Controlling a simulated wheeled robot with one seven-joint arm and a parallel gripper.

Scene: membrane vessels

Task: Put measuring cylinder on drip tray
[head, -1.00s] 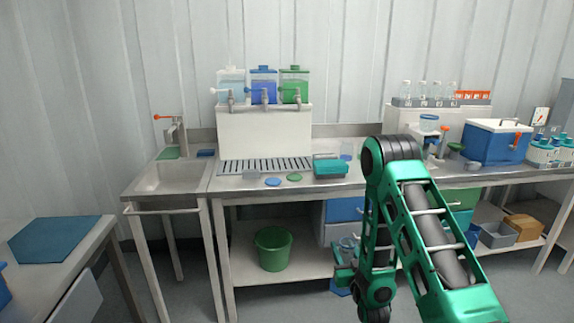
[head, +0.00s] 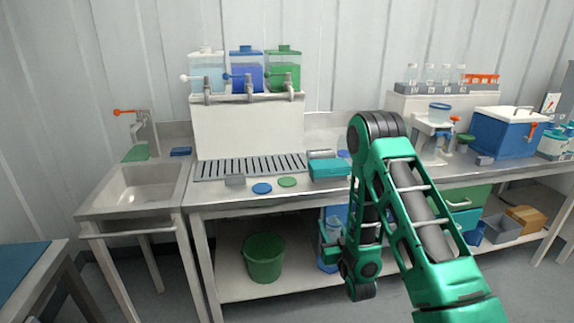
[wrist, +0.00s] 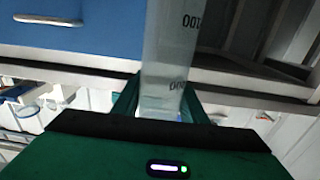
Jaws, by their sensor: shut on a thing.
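The measuring cylinder (wrist: 173,55) is clear with dark graduation marks. It fills the middle of the wrist view, between the green fingers of my gripper (wrist: 160,105), which is shut on it. In the head view, my gripper is low in front of the bench, partly hidden by my arm. A pale bluish clear shape there (head: 330,236), before the lower shelf, looks like the cylinder, roughly upright. The drip tray (head: 250,168) is a slotted grey grille on the bench, below the dispenser taps. It lies up and left of my gripper, and its slots look clear.
A teal box (head: 328,169) stands right of the tray. White, blue and green dispensers (head: 247,72) stand behind. A green bucket (head: 264,257) is on the lower shelf.

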